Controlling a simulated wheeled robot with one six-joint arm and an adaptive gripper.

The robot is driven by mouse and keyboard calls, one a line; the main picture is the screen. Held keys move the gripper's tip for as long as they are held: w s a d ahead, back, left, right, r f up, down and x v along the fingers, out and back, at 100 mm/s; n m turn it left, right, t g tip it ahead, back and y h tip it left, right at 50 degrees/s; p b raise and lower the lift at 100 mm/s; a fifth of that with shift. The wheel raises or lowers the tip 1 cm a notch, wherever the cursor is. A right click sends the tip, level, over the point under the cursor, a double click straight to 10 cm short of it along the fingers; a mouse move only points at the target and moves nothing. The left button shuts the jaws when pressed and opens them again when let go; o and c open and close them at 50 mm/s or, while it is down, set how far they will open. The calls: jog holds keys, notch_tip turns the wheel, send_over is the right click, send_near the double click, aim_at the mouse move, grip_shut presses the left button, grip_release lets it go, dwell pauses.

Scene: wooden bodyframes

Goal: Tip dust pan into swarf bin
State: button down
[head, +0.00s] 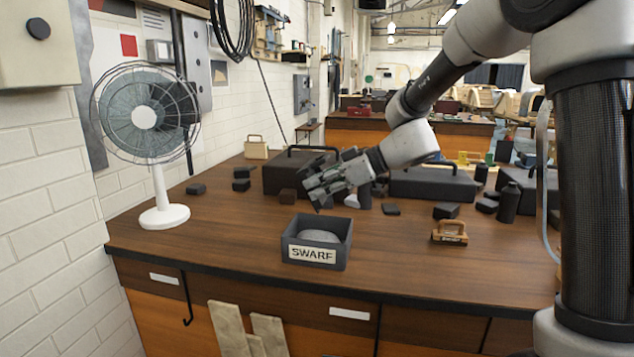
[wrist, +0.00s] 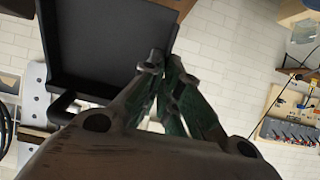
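The swarf bin (head: 316,254) is a dark open box with a white SWARF label, upright near the table's front edge. A grey rounded heap (head: 318,237) shows inside it. My gripper (head: 315,193) is in the air above and behind the bin, pointing left, in front of a dark toolbox. In the wrist view its green-grey fingers (wrist: 164,62) have their tips close together, and I make out nothing between them. Whether they are fully shut is unclear. I cannot identify a dust pan with certainty in either view.
The dark toolbox (head: 283,178) with a black handle stands behind my gripper; it also fills the wrist view's upper left (wrist: 100,45). A white fan (head: 145,115) stands left. A wooden-handled item (head: 450,235) lies right of the bin. The table front between fan and bin is clear.

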aim_at(298, 172)
jog(key=s+a+n+g+h, duration=0.2)
jog(key=s+a+n+g, duration=0.2)
jog(key=a, duration=0.3)
jog(key=w+d+m+t+h, duration=0.1)
jog(key=w+d, duration=0.1)
jog(key=w+d+r+m+h, duration=0.1)
jog(key=w+d+m, duration=0.1)
jog(key=shift+w+d+t+h, duration=0.15)
jog(key=shift+w+t+h, duration=0.25)
jog(key=shift+w+d, duration=0.1)
jog(key=shift+m+h, duration=0.4)
jog(key=shift+h, duration=0.2)
jog(key=h, duration=0.1)
jog(key=a+h, duration=0.1)
jog(key=h, duration=0.1)
jog(key=shift+w+a+f+g+h, duration=0.2)
jog(key=shift+w+a+g+h, duration=0.1)
jog(key=shift+a+g, duration=0.1)
jog(key=shift+w+a+g+h, duration=0.15)
jog(key=shift+g+h, duration=0.25)
jog(key=shift+h, duration=0.7)
